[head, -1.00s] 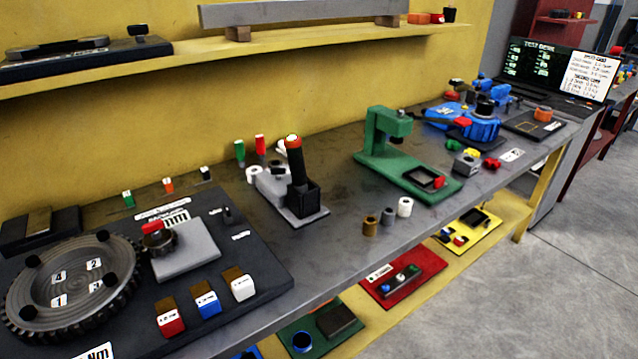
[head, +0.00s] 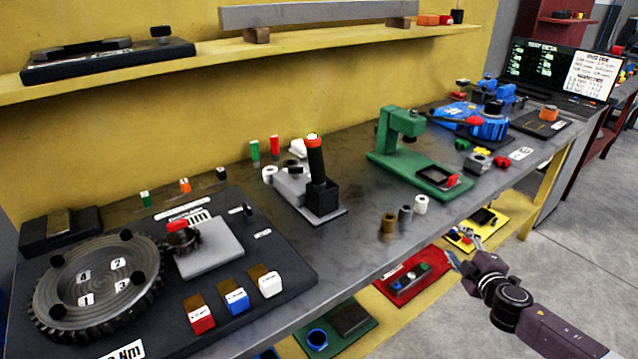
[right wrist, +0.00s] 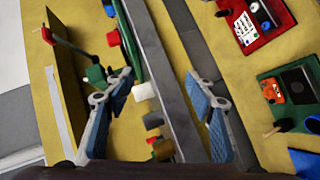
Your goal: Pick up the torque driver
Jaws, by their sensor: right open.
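The likely torque driver (head: 316,160) is a dark upright handle with an orange-red cap. It stands in a black holder (head: 322,197) on a grey base plate (head: 300,193) on the bench; its lower end is hidden in the holder. My right gripper (head: 463,254) is at the lower right, in front of the bench edge and well apart from the driver. In the right wrist view it shows open and empty (right wrist: 158,80), its two blue fingers wide apart. I cannot clearly make out the driver in that view. My left gripper is not in view.
Brown, grey and white cylinders (head: 405,214) stand near the bench's front edge. A green press (head: 420,165) stands right of the driver. A dark board (head: 285,245) with a toothed turntable (head: 95,285) lies left. A lower shelf holds red (head: 410,282) and green trays.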

